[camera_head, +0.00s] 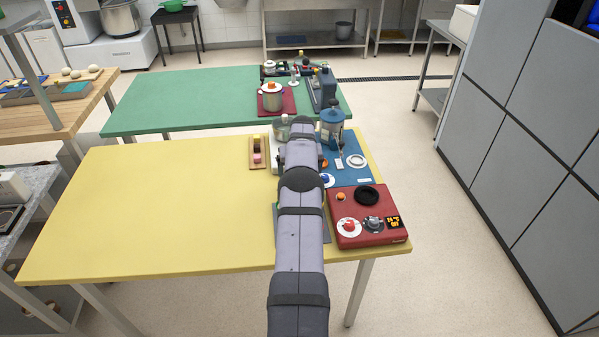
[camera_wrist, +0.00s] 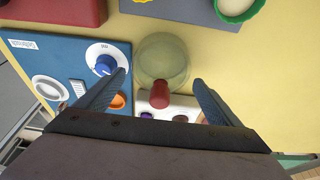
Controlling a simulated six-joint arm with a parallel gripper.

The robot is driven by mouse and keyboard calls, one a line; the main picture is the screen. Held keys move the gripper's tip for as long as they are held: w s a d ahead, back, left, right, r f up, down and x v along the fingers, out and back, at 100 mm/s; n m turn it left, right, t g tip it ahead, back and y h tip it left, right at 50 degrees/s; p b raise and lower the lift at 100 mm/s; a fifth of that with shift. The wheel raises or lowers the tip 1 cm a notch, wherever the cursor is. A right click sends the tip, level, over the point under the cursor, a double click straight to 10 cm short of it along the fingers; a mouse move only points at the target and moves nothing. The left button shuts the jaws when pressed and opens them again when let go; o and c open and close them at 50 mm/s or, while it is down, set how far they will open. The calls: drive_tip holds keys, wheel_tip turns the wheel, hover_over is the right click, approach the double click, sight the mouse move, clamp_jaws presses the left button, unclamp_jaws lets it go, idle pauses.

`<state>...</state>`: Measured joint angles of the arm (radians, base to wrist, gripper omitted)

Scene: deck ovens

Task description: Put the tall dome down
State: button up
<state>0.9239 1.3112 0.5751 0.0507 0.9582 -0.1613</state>
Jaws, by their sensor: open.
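The tall dome (camera_wrist: 162,58) is a clear, greenish bell with a red knob (camera_wrist: 159,95). It shows in the wrist view, over the yellow tabletop beside the blue panel. Its knob lies between the fingers of my gripper (camera_wrist: 160,80), which is open with a gap on each side of the knob. The dome looks roughly upright, but I cannot tell exactly how its base rests. In the head view my arm hides the dome and my gripper.
The blue panel (camera_head: 358,178) with a blue dial (camera_wrist: 104,65) is close beside. A white tray (camera_wrist: 190,101) lies under the gripper. A red hotplate unit (camera_head: 368,228) stands at the near right. The yellow table's (camera_head: 150,210) left side is clear.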

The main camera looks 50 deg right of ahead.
drive_tip(key=shift+r, duration=0.15)
drive_tip(key=b+v, duration=0.3)
drive_tip(key=v, duration=0.9)
drive_tip(key=w+a+n+y, duration=0.1)
drive_tip(key=w+a+n, duration=0.1)
drive_tip(key=a, duration=1.2)
drive_tip(key=w+a+n+y, duration=0.1)
drive_tip(key=a+n, duration=0.1)
drive_tip(key=a, duration=1.3)
drive_tip(key=s+a+f+n+g, duration=0.1)
drive_tip(key=s+a+f+n, duration=0.1)
drive_tip(key=s+a, duration=0.8)
drive_tip(key=s+a+f+n+g, duration=0.1)
drive_tip(key=s+a+f+n, duration=0.1)
drive_tip(key=s+a, duration=0.7)
drive_tip(key=shift+s+a+f+n, duration=0.3)
drive_tip(key=shift+a+n, duration=0.2)
drive_tip(key=shift+a, duration=0.6)
